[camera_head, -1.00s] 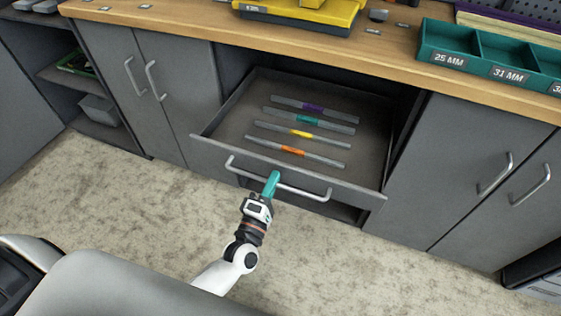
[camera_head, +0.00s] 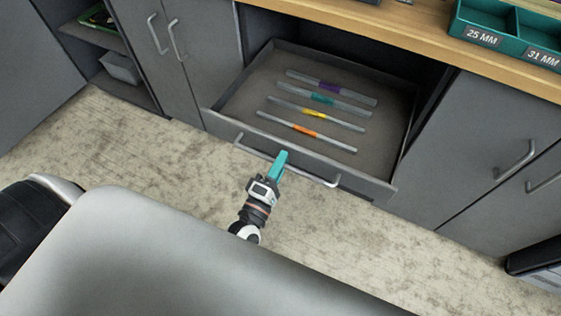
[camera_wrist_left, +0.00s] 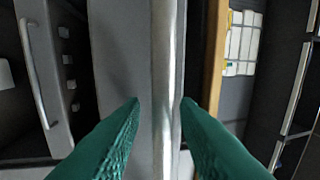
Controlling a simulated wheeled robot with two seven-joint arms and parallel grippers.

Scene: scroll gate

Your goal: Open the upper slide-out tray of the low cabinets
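The upper slide-out tray (camera_head: 240,104) stands pulled well out of the cabinet, with its floor and several colour-banded rods (camera_head: 310,131) in view. Its bar handle (camera_head: 325,181) crosses the front panel. My left gripper (camera_head: 283,157) is at the middle of this handle, its teal fingers around the bar. In the left wrist view the handle (camera_wrist_left: 166,60) runs between the two fingertips (camera_wrist_left: 160,102); the right one looks in contact and a thin gap shows beside the left one. My right gripper is not in view.
Closed cabinet doors (camera_head: 500,130) flank the tray on the right, and others stand on the left. A teal bin (camera_head: 480,22) sits on the wooden worktop (camera_head: 400,38). The carpeted floor (camera_head: 130,150) before the cabinets is clear.

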